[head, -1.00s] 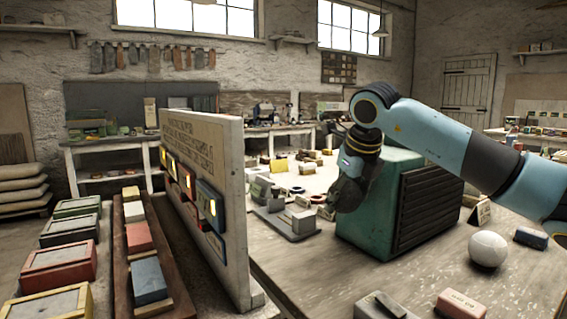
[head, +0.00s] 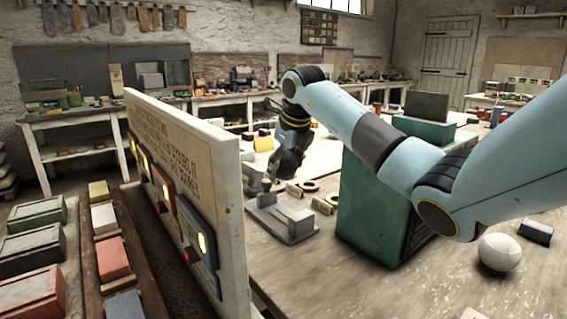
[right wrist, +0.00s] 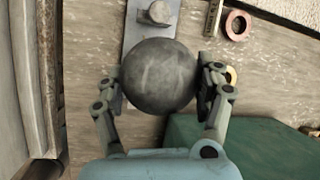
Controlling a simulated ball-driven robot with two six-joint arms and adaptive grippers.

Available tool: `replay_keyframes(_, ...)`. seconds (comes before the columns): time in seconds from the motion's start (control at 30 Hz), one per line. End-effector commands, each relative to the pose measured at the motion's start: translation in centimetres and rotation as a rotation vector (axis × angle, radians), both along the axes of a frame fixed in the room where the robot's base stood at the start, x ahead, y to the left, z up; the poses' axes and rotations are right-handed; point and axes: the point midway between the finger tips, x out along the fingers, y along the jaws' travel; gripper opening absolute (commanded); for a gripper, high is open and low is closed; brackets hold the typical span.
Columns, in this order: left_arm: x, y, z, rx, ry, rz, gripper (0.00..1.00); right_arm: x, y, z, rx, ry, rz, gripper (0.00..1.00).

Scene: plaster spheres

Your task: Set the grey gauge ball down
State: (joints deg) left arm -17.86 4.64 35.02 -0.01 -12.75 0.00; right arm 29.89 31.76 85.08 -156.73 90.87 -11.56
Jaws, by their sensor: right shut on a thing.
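The grey gauge ball (right wrist: 158,76) is a dark, scuffed sphere between the two fingers of my right gripper (right wrist: 160,88) in the right wrist view. The fingers press on it from both sides. In the head view my right gripper (head: 288,160) hangs beyond the upright panel, left of the green box; I cannot clearly separate the ball from the dark fingers there. My left gripper is not in view.
A green box (head: 372,205) stands close right of my right gripper, below my arm. A pale lettered panel (head: 185,180) with lit lamps stands at left. A grey metal block stand (head: 282,218) sits on the bench between them. A white ball (head: 499,252) lies at right.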

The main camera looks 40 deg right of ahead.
Motion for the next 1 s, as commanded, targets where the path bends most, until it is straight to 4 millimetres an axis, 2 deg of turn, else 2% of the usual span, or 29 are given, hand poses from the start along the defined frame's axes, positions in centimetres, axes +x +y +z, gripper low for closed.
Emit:
replay_keyframes(0.07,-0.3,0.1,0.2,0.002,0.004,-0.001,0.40,-0.1,-0.1,0.3,-0.002,-0.003,0.000,0.12)
replay_keyframes(0.2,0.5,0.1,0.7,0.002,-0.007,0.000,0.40,-0.6,-0.1,0.6,-0.002,-0.002,0.001,0.12)
replay_keyframes(0.47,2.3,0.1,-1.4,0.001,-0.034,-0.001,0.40,-0.5,0.0,-2.4,-0.001,-0.001,0.001,0.12)
replay_keyframes(0.7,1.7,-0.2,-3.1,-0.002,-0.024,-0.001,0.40,-0.5,0.0,-4.8,-0.001,-0.001,0.001,0.12)
replay_keyframes(1.0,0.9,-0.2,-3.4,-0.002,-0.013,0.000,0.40,-0.5,0.0,-5.2,-0.001,-0.002,0.001,0.12)
